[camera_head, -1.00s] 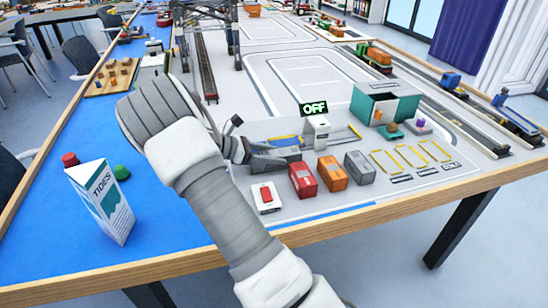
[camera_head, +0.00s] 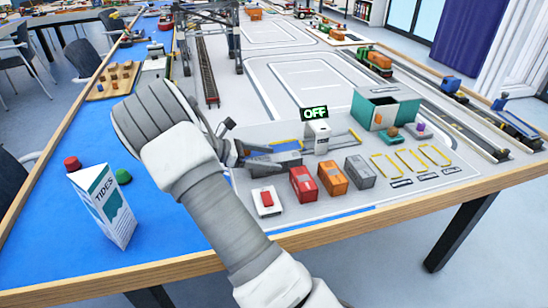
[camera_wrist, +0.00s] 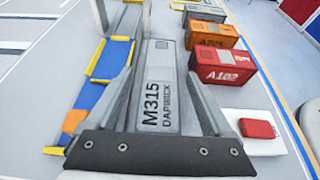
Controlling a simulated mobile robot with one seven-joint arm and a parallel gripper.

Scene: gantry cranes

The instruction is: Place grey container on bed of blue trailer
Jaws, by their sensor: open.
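A grey block labelled M315 DAPWICK (camera_wrist: 163,92), apparently a grey container, lies between the fingers of my open gripper (camera_wrist: 158,90) in the wrist view. I cannot tell whether they touch it. A blue bed with yellow edges (camera_wrist: 104,75), apparently the blue trailer, lies just left of the left finger. It shows partly behind my gripper (camera_head: 272,157) in the head view, its blue surface (camera_head: 286,146) left of the sign post. Another grey container (camera_head: 360,172) stands at the right end of the container row and at the top of the wrist view (camera_wrist: 204,13).
Red (camera_head: 303,184) and orange (camera_head: 332,176) containers stand in front of my gripper. A white box with a red button (camera_head: 266,201) is near the table edge. The OFF sign post (camera_head: 317,137) stands close right of my gripper. Yellow-marked bays (camera_head: 411,162) are empty.

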